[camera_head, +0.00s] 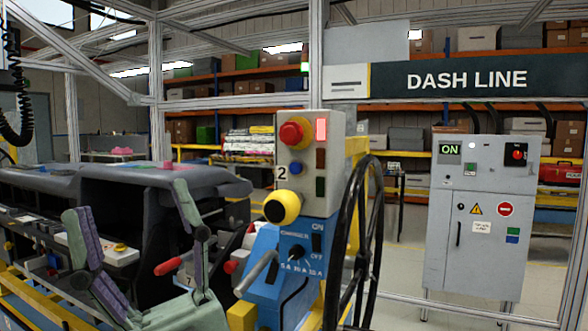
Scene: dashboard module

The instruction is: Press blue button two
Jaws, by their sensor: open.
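A grey control box (310,160) stands upright on a post near the middle, with a "2" label (281,173) on its left edge. Just right of the label is a small blue button (297,167), in plain view. The same box has a red mushroom button (293,133) above and a large yellow round knob (282,207) below. My gripper (126,198) is at the lower left with its two green fingers and purple pads spread wide. It is open and empty, left of and lower in the picture than the blue button, apart from it.
A dark dashboard module (130,185) lies behind my gripper. A grey cabinet (480,215) stands at the right.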

